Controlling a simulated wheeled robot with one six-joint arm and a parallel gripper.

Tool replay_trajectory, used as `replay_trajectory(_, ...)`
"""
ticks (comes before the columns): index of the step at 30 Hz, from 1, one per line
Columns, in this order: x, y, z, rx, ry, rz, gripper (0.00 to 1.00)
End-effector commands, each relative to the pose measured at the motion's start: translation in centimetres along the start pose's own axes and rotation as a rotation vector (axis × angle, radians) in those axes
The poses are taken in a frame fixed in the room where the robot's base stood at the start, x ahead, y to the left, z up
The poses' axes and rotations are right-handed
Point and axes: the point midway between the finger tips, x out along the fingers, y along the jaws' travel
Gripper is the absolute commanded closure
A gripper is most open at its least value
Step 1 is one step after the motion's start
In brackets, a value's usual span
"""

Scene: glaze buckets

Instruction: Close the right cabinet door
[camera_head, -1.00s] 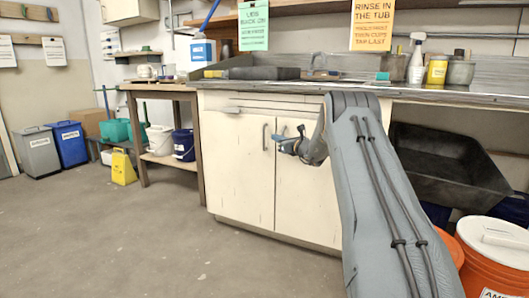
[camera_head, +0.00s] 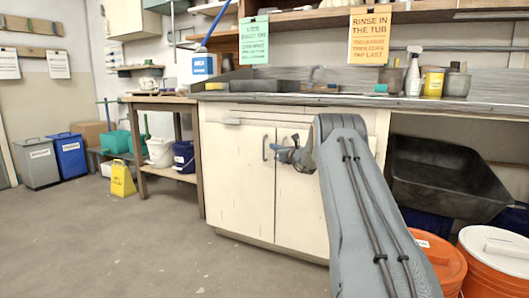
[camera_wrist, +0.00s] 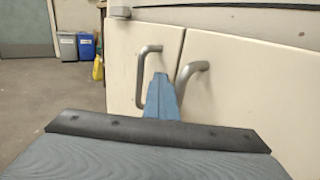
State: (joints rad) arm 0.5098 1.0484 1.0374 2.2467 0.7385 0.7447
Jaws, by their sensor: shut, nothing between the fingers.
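The white cabinet's right door (camera_head: 300,205) is partly behind my arm in the head view; in the wrist view it fills the right side (camera_wrist: 260,95). It looks flush or nearly flush with the left door (camera_head: 236,175); I cannot tell if a small gap remains. The right door's bent metal handle (camera_wrist: 190,76) stands just right of my gripper (camera_wrist: 160,76), and the left door's handle (camera_wrist: 141,75) is just left of it. My gripper (camera_head: 281,154) is shut and empty, in front of the doors near the seam. Contact is unclear.
A grey worktop (camera_head: 300,98) runs above the cabinet. Orange buckets (camera_head: 497,262) and a black tub (camera_head: 445,180) stand to the right. A wooden side table (camera_head: 140,130) and a yellow floor sign (camera_head: 122,180) are left. The floor at front left is clear.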

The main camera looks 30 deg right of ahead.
Motion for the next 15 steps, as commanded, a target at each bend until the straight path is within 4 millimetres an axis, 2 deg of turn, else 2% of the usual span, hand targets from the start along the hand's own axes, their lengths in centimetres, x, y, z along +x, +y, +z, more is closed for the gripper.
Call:
replay_trajectory(1, -0.9, -1.4, 0.5, 0.002, -0.002, -0.023, 1.0)
replay_trajectory(5, -1.8, -0.3, 0.5, 0.001, 0.001, -0.021, 1.0)
replay_trajectory(15, -4.8, 6.5, 0.2, 0.0, 0.004, 0.002, 1.0)
